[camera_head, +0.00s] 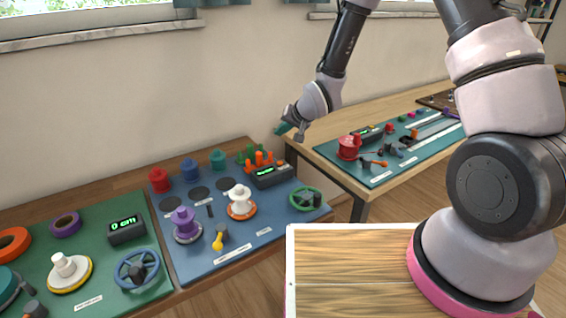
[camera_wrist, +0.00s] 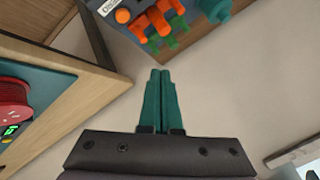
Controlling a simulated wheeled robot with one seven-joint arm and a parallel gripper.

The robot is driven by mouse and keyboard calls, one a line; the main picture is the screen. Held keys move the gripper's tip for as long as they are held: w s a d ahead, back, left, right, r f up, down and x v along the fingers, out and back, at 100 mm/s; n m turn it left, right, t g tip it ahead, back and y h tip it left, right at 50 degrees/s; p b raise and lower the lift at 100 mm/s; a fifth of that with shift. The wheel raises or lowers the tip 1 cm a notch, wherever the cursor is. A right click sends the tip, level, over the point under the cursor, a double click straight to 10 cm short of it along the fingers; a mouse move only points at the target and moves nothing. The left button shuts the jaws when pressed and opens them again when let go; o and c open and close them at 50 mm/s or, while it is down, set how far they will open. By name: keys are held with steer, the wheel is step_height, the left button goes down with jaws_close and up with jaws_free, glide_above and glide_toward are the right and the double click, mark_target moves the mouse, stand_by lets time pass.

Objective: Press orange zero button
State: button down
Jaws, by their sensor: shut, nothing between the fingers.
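The orange button (camera_wrist: 122,16) is a round knob on a dark counter box, near the top of the wrist view beside a small white label. In the head view the dark counter box (camera_head: 272,178) with a green lit display stands at the back right of the blue mat, and the button (camera_head: 281,163) shows as a small orange spot at its top edge. My gripper (camera_head: 280,129) is in the air above and behind the box, apart from it. In the wrist view its teal fingers (camera_wrist: 160,76) are pressed together and empty, pointing toward the table edge.
Orange pegs (camera_wrist: 159,20) and green pegs (camera_wrist: 178,24) stand beside the box. A teal spool (camera_head: 218,158) stands to their left. Other counter boxes with displays sit on the left green mat (camera_head: 126,230) and the right table (camera_head: 367,136). A gap separates the two tables.

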glide_above(282, 166)
steer(key=shift+a+f, duration=0.1)
steer(key=shift+f, duration=4.3)
steer(key=shift+f, duration=0.4)
steer(key=shift+f, duration=0.4)
steer(key=shift+r, duration=0.8)
steer(key=shift+r, duration=2.5)
